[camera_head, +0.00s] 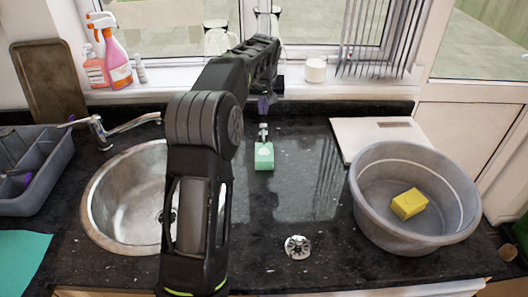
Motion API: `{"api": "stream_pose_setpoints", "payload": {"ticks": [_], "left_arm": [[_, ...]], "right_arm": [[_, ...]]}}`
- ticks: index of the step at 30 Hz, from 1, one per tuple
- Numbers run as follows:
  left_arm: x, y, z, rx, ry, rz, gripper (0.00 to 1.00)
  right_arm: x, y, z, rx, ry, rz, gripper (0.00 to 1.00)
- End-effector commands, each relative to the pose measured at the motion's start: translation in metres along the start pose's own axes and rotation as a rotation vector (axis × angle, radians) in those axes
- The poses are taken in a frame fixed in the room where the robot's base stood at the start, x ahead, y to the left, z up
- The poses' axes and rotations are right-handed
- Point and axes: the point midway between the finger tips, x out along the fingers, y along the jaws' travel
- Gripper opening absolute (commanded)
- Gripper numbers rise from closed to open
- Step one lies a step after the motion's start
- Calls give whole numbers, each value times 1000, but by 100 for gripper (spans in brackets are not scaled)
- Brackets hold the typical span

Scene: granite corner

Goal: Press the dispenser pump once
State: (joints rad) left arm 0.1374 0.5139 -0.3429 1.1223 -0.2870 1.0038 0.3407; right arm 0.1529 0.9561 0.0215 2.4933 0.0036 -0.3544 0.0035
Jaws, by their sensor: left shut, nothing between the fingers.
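The dispenser (264,157) is a small mint-green bottle with a pale pump head (263,130). It stands upright on the black granite counter, right of the sink. My left arm reaches over the counter from the front, and my left gripper (263,105) is shut and empty, with its tips pointing down just above the pump head. I cannot tell whether the tips touch the pump. My right gripper is not in view.
A round steel sink (105,205) and tap (105,130) lie to the left. A grey tub (452,225) with a yellow sponge (408,204) stands at the right, before a white board (352,130). A metal drain strainer (297,247) lies in front. Spray bottles (115,55) stand on the sill.

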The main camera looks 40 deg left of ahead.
Motion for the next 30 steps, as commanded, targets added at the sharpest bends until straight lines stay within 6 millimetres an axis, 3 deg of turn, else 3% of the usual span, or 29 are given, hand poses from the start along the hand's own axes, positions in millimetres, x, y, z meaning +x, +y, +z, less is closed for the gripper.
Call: {"api": "stream_pose_setpoints", "payload": {"ticks": [3,9,30], "left_arm": [[-17,0,-7,0,0,0,0],[-31,0,-13,0,0,0,0],[-30,0,-13,0,0,0,0]], "right_arm": [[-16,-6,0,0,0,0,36],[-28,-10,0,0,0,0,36],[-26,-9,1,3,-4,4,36]]}}
